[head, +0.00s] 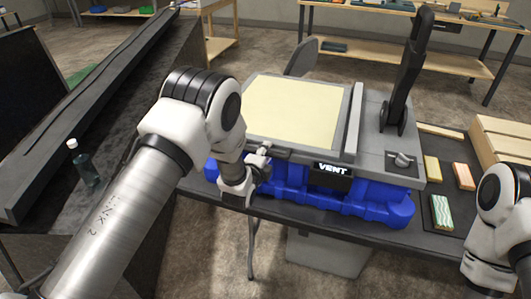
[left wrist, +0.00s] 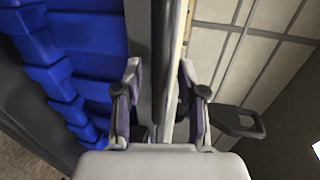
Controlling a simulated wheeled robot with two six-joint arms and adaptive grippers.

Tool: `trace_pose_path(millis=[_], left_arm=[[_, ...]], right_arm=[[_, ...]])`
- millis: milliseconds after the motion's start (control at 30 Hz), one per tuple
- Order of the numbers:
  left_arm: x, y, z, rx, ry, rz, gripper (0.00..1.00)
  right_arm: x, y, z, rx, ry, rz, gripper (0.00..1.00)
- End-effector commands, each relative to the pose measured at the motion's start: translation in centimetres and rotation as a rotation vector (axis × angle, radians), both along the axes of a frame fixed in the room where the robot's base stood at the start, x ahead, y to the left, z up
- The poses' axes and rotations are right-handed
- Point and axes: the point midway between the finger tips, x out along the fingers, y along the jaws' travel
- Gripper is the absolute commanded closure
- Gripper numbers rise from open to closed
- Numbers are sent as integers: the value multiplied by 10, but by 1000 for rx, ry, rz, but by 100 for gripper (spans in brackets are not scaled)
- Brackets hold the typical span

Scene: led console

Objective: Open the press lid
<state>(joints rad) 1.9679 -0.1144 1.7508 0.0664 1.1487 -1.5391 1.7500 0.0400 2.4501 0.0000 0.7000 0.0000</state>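The press (head: 300,165) stands on the table with a blue base, a grey body and a cream flat panel (head: 295,108) on top. A black VENT label (head: 331,172) is on its front, and a tall black lever (head: 408,70) stands upright at its right. My left gripper (head: 262,158) is at the press's front edge, left of the label. In the left wrist view the gripper (left wrist: 160,90) is open, with its fingers apart on either side of a grey edge strip (left wrist: 151,40). Contact with the strip cannot be told. My right fingertips are outside the frame.
A dark loop-shaped handle (left wrist: 238,122) shows beside the right finger. Colored blocks (head: 442,212) and a wooden box (head: 500,140) lie right of the press. A bottle (head: 84,164) stands on the dark surface at left. A workbench (head: 410,50) is behind.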

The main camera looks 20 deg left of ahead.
Motion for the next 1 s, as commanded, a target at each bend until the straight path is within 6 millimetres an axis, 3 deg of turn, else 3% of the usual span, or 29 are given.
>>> trace_pose_path(millis=[33, 100, 367, 567, 767, 1000], left_arm=[[0, 0, 0, 0, 0, 0, 77], [0, 0, 0, 0, 0, 0, 100], [0, 0, 2, -1, 0, 1, 100], [2, 0, 23, -1, -3, 1, 100], [6, 0, 74, -1, -6, 1, 100], [26, -1, 168, -2, -10, 1, 100]], right_arm=[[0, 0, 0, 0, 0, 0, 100], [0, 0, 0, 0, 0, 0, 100], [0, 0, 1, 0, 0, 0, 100], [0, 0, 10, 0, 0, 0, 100], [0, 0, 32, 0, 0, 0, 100], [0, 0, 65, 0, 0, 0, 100]])
